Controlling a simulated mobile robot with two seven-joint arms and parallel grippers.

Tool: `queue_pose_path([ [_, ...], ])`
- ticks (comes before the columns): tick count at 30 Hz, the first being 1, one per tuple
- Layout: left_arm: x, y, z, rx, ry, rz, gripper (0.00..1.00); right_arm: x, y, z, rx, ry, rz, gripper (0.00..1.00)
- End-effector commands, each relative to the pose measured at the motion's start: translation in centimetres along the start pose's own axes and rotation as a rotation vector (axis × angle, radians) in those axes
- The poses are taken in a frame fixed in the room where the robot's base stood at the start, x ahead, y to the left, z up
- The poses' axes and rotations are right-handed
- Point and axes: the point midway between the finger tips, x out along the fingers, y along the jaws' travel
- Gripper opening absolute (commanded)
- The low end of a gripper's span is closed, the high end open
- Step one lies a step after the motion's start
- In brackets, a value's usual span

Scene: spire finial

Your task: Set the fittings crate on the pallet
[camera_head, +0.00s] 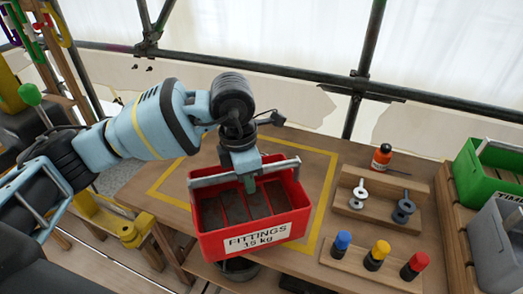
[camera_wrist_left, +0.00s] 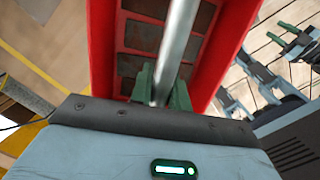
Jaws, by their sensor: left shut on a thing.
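The red fittings crate (camera_head: 205,240), labelled "FITTINGS 15 kg", hangs roughly level in front of the workbench's yellow-outlined area and appears raised above the top. Dark compartments show inside it. My left gripper (camera_head: 249,184) is shut on its grey bar handle (camera_head: 285,165). In the left wrist view, the green fingers (camera_wrist_left: 160,88) close around the bar, with the crate's red wall (camera_wrist_left: 102,45) beyond. A slatted wooden platform (camera_head: 457,240), seemingly the pallet, is at the right, partly out of frame.
A green crate (camera_head: 468,175) and a grey crate (camera_head: 490,245) stand on the slatted platform. On the bench (camera_head: 310,250) are a wooden tray of metal fittings (camera_head: 345,210), an orange bottle (camera_head: 382,156) and a board with blue, yellow and red-topped pieces (camera_head: 375,254). Scaffold poles run behind.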

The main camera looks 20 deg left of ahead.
Motion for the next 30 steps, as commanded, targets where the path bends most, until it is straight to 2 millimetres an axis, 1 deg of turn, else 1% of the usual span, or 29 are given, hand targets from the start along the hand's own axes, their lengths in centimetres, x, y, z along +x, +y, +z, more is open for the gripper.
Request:
queue_pose_path([
  [3,-0.1,-0.8,0.7,0.193,-0.004,-0.017,0.00,0.0,-0.1,-0.1,0.005,0.002,0.000,0.36],
  [12,0.0,-3.0,2.1,0.695,-0.004,-0.066,0.00,0.1,-0.3,-0.1,0.012,0.003,0.001,0.36],
  [30,0.3,-7.2,4.1,1.699,-0.004,-0.170,0.00,0.0,0.0,0.0,0.000,0.000,0.000,0.36],
])
